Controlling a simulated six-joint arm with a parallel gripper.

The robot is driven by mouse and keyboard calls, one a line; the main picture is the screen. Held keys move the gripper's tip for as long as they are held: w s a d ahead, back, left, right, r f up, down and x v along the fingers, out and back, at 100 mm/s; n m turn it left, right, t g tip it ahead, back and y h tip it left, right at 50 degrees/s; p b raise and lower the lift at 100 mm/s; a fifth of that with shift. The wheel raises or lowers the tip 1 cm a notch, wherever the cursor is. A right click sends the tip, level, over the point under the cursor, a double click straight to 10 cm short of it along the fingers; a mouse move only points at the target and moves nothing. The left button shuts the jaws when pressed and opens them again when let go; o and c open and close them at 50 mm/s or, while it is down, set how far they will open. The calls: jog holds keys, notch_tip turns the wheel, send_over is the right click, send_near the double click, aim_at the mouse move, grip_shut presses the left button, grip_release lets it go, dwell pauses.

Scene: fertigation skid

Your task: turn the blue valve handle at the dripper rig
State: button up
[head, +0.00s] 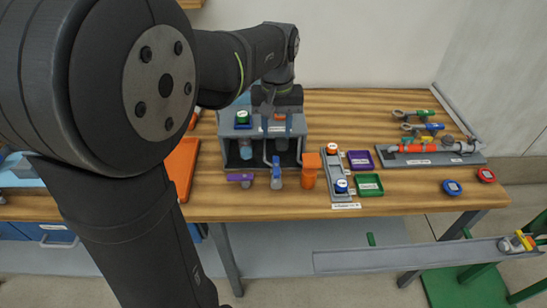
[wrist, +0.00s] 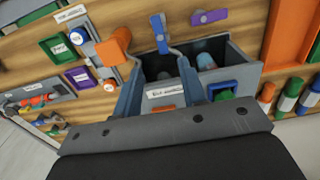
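The dripper rig (head: 236,131) is a grey open-fronted box on the bench; it also shows in the wrist view (wrist: 243,74). The blue valve handle (head: 277,162) is at its front, between a purple handle (head: 240,178) and an orange one (head: 310,162). In the wrist view the blue handle (wrist: 158,30) lies just beyond my fingers, apart from them. My gripper (head: 277,116) is above the rig's top, with its fingers spread and nothing seen between them. The fingers (wrist: 160,68) reach toward the blue handle. The handle's lower mounting is partly hidden in the wrist view.
A green-capped item (head: 242,117) stands on the rig's top left. An orange tray (head: 183,165) lies left. A pipe assembly (head: 415,149) is farther right.

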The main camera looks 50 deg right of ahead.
aim_at(276, 165)
notch_tip(276, 165, down, 12)
jog(key=shift+r, duration=0.1)
jog(key=shift+c, duration=0.2)
grip_shut()
